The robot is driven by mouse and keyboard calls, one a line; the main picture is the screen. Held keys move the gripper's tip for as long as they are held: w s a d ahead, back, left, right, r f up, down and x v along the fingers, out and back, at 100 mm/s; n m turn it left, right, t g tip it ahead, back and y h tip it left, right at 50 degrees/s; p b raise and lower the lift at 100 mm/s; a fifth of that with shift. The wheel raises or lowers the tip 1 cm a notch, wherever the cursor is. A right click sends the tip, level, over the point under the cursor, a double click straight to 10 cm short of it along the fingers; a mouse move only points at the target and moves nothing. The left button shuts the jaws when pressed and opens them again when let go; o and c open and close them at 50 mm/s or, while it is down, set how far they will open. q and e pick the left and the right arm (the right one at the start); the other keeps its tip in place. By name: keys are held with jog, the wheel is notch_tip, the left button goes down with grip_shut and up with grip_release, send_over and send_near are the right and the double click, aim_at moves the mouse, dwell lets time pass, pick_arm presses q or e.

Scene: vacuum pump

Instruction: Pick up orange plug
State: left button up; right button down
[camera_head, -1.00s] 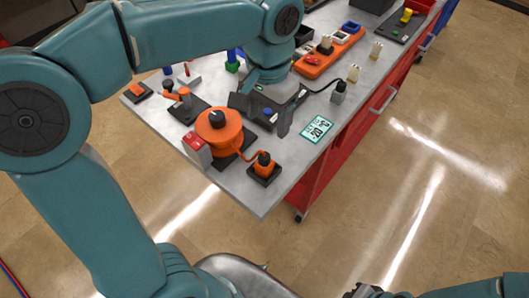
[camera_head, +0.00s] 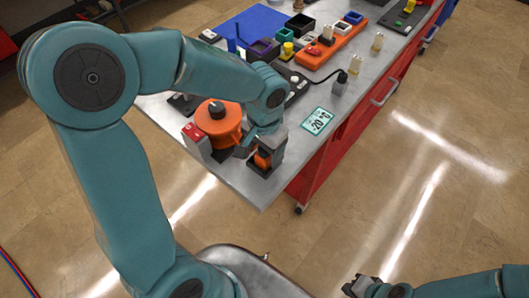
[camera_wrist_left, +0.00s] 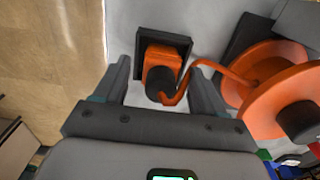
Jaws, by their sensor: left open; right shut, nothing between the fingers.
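The orange plug (camera_head: 262,159) sits in a dark square base (camera_head: 258,168) near the table's front corner. My left gripper (camera_head: 263,150) is open, with its fingers on either side of the plug in the head view. In the left wrist view the plug (camera_wrist_left: 163,68) with its black end and orange cord lies between the two open fingers (camera_wrist_left: 160,85). I cannot tell whether the fingers touch it. My right gripper (camera_head: 362,285) is shut and empty, low at the bottom of the head view, away from the table.
A small display (camera_head: 317,120) lies to the right. Containers and an orange power strip (camera_head: 335,42) are further back.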

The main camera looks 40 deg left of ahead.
pick_arm(q)
jog(key=shift+f, duration=0.4)
jog(key=shift+s+r, duration=0.1)
jog(key=shift+c, duration=1.2)
jog(key=c, duration=0.8)
jog(key=shift+c, duration=0.2)
